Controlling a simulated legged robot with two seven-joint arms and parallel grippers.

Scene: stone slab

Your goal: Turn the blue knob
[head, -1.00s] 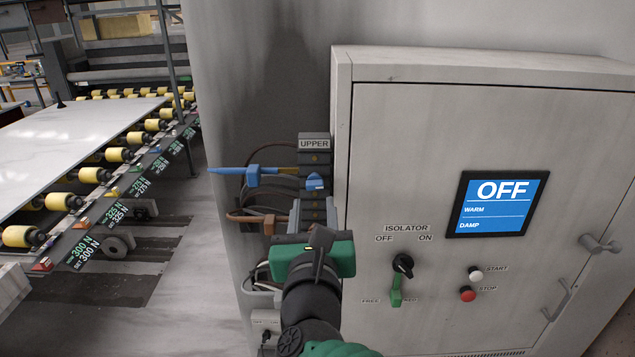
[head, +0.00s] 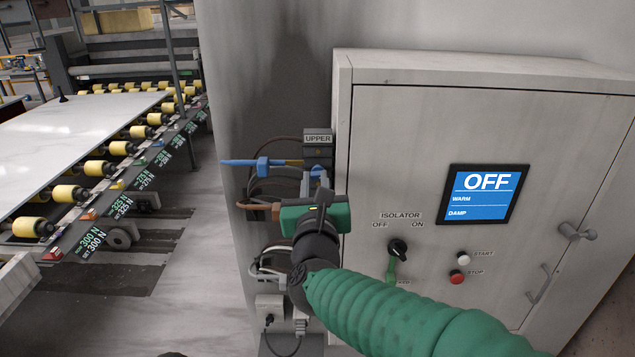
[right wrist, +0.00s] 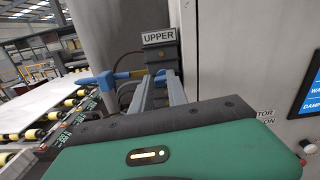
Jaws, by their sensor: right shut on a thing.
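The blue knob (head: 319,172) is on the dark block under the UPPER label, left of the grey cabinet. My right gripper (head: 314,182) reaches up to it, its fingers closed on the knob. In the right wrist view the two grey fingers (right wrist: 158,86) are on either side of the blue knob (right wrist: 157,74). The fingers hide much of the knob, so its angle is hard to tell. My left gripper is not in view.
The cabinet carries an OFF screen (head: 482,195), a black isolator switch (head: 397,248) and buttons. A roller conveyor (head: 110,165) stands at the left.

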